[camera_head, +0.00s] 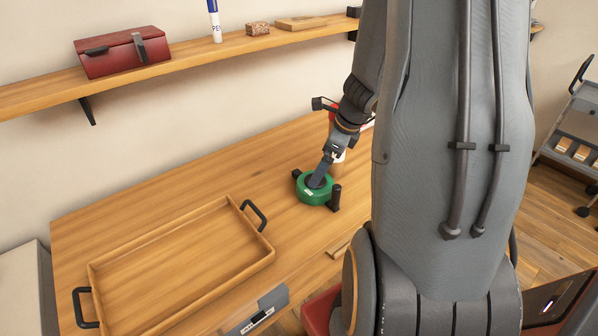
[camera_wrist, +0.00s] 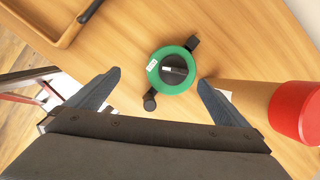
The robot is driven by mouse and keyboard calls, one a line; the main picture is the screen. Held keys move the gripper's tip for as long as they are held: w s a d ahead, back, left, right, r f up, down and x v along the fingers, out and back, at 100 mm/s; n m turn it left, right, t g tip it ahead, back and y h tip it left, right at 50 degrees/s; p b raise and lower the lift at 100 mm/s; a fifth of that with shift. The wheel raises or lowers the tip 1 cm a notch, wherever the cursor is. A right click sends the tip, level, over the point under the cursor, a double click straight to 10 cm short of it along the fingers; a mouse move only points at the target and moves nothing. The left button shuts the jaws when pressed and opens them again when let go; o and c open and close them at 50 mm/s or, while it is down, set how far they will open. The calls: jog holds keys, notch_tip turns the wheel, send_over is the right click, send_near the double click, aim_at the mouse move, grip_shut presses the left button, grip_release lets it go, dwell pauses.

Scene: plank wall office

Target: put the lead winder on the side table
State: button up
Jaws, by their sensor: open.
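The lead winder looks to be the green ring-shaped reel (camera_head: 314,197) with a dark centre and two black stubs on opposite sides. It lies flat on the wooden desk (camera_head: 175,180), right of the tray. It also shows in the wrist view (camera_wrist: 173,70), beyond and between my fingertips. My gripper (camera_head: 322,172) points down over the reel, its fingers partly merging with the dark centre. In the wrist view my gripper (camera_wrist: 159,80) is open, its two fingers wide apart with nothing held. I cannot make out for sure which piece of furniture is the side table.
A wooden tray (camera_head: 98,268) with black handles lies left of the reel. A red cylinder (camera_wrist: 297,112) stands close on the right. A wall shelf (camera_head: 190,58) carries a red box (camera_head: 122,53) and small items. A grey trolley (camera_head: 575,135) stands far right.

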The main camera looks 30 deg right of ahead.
jog(key=s+a+r+n, duration=0.2)
jog(key=a+n, duration=0.5)
jog(key=n, duration=0.2)
jog(key=s+a+r+n+g+h, duration=0.1)
jog(key=s+a+r+n, duration=0.2)
jog(key=a+n, duration=0.4)
jog(key=s+a+r+n+h, duration=0.1)
jog(key=s+a+r+n, duration=0.2)
jog(key=a+n, duration=0.4)
jog(key=n, duration=0.5)
jog(key=shift+s+g, duration=0.25)
jog(key=shift+g, duration=0.05)
